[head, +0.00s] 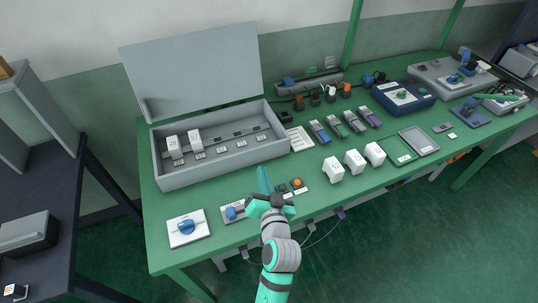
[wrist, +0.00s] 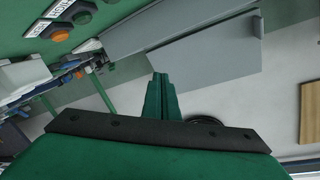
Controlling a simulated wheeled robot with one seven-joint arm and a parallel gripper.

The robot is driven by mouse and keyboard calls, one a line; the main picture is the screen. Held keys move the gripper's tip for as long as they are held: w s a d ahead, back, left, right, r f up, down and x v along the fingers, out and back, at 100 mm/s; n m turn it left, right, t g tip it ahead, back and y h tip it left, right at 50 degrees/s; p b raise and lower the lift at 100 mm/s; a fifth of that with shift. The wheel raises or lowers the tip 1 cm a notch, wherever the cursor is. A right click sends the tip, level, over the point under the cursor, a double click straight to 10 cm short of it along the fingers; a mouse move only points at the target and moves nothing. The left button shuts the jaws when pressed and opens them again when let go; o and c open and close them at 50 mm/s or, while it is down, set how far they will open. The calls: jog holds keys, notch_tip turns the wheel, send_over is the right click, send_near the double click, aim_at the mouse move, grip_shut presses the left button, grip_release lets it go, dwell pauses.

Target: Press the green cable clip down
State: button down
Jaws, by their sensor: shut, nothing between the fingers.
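My gripper (head: 263,174) is over the front middle of the green table, beside the small push-button panel. Its teal fingers are together and empty, and they also show in the wrist view (wrist: 160,80). I cannot make out a green cable clip for certain in either view. Cables with small clips hang along the table's front edge, among them a grey clip (head: 244,252) and a purple clip (head: 340,213). My arm hides part of that edge.
An open grey box (head: 165,182) with a raised lid stands behind and left of my gripper. A blue rotary switch (head: 187,228) is at the front left. An orange button (head: 297,182) is close by, and several white blocks (head: 333,169) stand to the right.

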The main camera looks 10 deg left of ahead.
jog(key=s+f+h, duration=0.1)
jog(key=s+f, duration=0.1)
jog(key=s, duration=0.1)
jog(key=s+f+m+h, duration=0.1)
jog(key=s+f, duration=0.1)
jog(key=s, duration=0.1)
jog(key=s+f+m, duration=0.1)
jog(key=s+f, duration=0.2)
jog(key=s, duration=0.1)
jog(key=shift+d+h, duration=0.25)
jog(key=shift+h, duration=0.15)
jog(key=s+d+n+h, duration=0.1)
jog(key=s+d+n, duration=0.1)
jog(key=s, duration=1.1)
jog(key=s+d+n+h, duration=0.1)
jog(key=s+d, duration=0.4)
jog(key=s, duration=0.9)
jog(key=shift+s+f+n, duration=0.25)
jog(key=shift+f+n, duration=0.2)
jog(key=shift+n, duration=0.45)
